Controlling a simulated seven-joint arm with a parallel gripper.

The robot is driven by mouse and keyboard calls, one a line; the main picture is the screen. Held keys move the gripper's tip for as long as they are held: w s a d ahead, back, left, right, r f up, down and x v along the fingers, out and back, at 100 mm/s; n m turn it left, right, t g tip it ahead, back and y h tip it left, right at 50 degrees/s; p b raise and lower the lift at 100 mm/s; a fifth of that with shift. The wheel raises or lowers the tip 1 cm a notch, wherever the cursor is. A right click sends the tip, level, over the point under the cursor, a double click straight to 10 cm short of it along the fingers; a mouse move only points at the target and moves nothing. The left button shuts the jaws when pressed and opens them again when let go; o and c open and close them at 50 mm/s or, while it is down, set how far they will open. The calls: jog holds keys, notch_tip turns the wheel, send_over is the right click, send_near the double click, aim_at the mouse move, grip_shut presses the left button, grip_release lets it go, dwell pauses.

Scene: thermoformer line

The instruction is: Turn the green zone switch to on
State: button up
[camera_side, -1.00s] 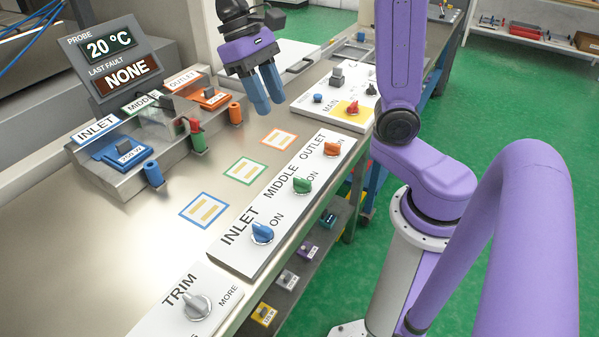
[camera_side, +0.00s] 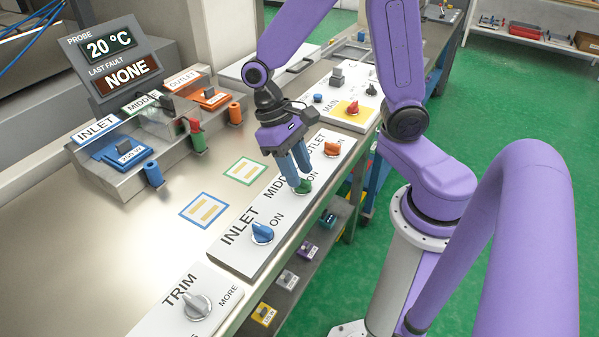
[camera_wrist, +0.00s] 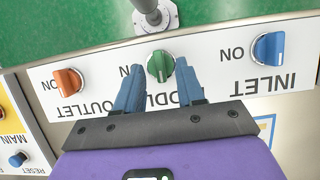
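The green zone switch (camera_side: 304,186) sits in the middle of the white zone panel (camera_side: 226,250), between the blue inlet knob (camera_side: 262,232) and the orange outlet knob (camera_side: 332,149). My gripper (camera_side: 298,182) is right above the green switch, its blue fingers pointing down. In the wrist view the green switch (camera_wrist: 160,66) shows between and just beyond the fingertips (camera_wrist: 159,72), which are spread apart. I cannot tell whether the fingers touch it. The knob's ridge points nearly along the finger direction in that view, and the ON mark beside it is partly hidden.
The trim panel with a grey knob (camera_side: 197,306) is nearer the camera. The main panel with a red knob (camera_side: 353,108) stands beyond the outlet knob. At the left are the plug-in modules (camera_side: 125,152) and a display (camera_side: 112,62) reading 20 °C and NONE.

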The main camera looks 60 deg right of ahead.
jog(key=shift+x, duration=0.8)
jog(key=shift+c, duration=0.3)
grip_shut()
